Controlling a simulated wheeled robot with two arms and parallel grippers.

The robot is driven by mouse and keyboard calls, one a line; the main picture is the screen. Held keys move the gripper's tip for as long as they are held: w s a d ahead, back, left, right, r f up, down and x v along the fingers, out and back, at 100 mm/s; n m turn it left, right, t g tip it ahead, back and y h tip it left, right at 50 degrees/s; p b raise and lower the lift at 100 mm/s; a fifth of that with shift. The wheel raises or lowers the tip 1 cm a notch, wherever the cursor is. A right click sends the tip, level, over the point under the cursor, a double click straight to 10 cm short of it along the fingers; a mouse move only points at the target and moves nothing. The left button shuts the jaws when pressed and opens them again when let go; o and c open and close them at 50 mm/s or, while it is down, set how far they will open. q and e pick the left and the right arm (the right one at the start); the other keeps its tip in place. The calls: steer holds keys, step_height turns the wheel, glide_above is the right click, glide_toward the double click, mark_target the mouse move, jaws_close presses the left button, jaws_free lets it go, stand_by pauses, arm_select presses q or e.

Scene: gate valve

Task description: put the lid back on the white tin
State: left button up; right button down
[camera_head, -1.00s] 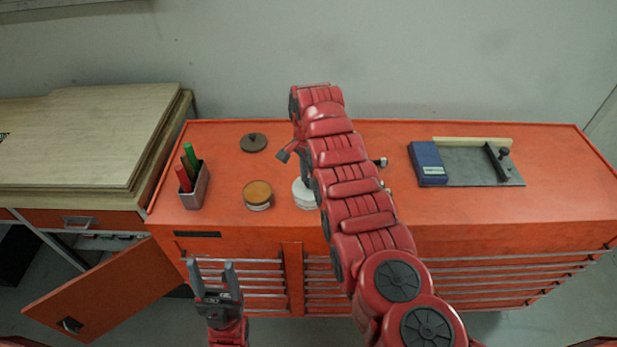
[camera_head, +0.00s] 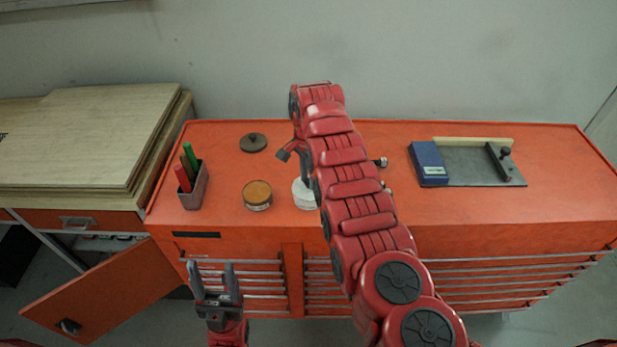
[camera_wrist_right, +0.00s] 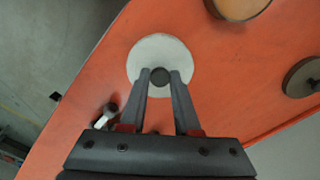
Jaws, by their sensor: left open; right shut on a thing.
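The white tin (camera_head: 304,195) stands on the orange bench top, partly hidden behind my right arm in the head view. In the right wrist view, a pale round lid (camera_wrist_right: 146,54) with a dark knob (camera_wrist_right: 160,76) is seen from above. It lines up over the tin's place, and I cannot tell whether it rests on the tin or hangs just above it. My right gripper (camera_wrist_right: 161,78) is shut on the knob. In the head view its fingers are mostly hidden by the arm. My left gripper (camera_head: 212,268) is open and empty, in front of the bench.
An amber-topped tin (camera_head: 257,194) stands left of the white tin, with a dark disc (camera_head: 253,142) behind it. A pen holder (camera_head: 194,189) is at the left. A blue box (camera_head: 428,162) and a grey plate (camera_head: 470,167) lie at the right.

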steer(key=shift+c, duration=0.4)
jaws_free()
steer(key=shift+r, duration=0.1)
steer(key=shift+r+b, duration=0.3)
steer(key=shift+r, duration=3.15)
jaws_close()
steer(key=shift+f, duration=0.25)
